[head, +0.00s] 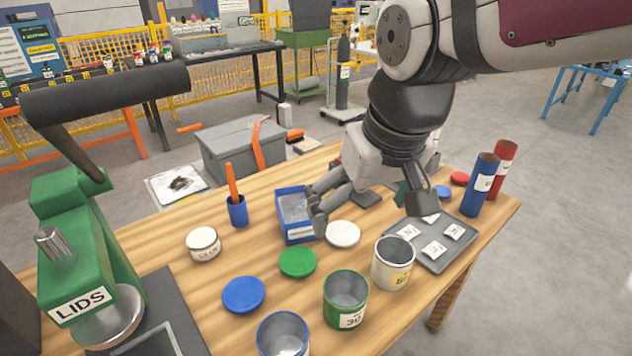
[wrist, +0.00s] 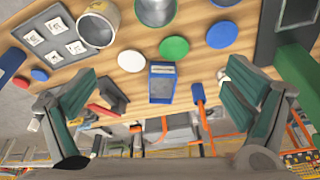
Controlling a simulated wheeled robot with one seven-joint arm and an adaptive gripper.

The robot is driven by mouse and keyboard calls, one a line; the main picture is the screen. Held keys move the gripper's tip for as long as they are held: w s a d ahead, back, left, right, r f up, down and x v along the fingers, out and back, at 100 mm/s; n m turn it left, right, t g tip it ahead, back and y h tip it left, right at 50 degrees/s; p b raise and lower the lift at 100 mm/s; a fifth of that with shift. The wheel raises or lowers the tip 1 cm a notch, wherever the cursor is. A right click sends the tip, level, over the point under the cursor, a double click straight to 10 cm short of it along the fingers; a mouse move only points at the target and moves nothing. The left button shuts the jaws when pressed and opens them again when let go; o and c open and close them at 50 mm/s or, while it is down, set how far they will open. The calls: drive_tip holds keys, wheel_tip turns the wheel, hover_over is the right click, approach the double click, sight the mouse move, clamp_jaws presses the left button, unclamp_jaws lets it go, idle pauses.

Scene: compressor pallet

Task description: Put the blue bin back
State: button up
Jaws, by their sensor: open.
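The blue bin (head: 297,232) is a small open box with a grey inside and a pale label on its front. It stands on the wooden table (head: 262,331), between the blue cup with the orange-handled tool and the white lid. My gripper (head: 318,209) is at the bin's right side in the head view, with one finger overlapping the bin's edge there. In the wrist view my gripper (wrist: 160,110) is open, its two green-padded fingers spread wide, with the blue bin (wrist: 162,82) between and beyond them. I cannot tell whether a finger touches it.
Close by are a white lid (head: 342,234), a green lid (head: 298,262), a blue cup (head: 238,211) and a glue jar (head: 203,244). Open cans stand in front, including a white can (head: 392,263). A grey tray (head: 456,254) lies right. A green LIDS press (head: 75,245) stands left.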

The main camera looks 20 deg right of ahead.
drive_tip(key=shift+o, duration=0.5)
drive_tip(key=s, duration=0.9)
drive_tip(key=shift+s+f, duration=0.15)
drive_tip(key=shift+f, duration=0.3)
hover_over(296, 220)
drive_tip(key=s, duration=0.4)
drive_tip(key=shift+m+t, duration=0.3)
drive_tip(key=shift+t, duration=0.1)
drive_tip(key=f, duration=2.1)
drive_tip(key=shift+w, duration=0.25)
drive_tip(key=shift+b+x, duration=0.3)
drive_tip(key=shift+x, duration=2.9)
drive_tip(key=c, duration=1.8)
drive_tip(key=shift+s, duration=0.1)
drive_tip(key=shift+c, duration=0.4)
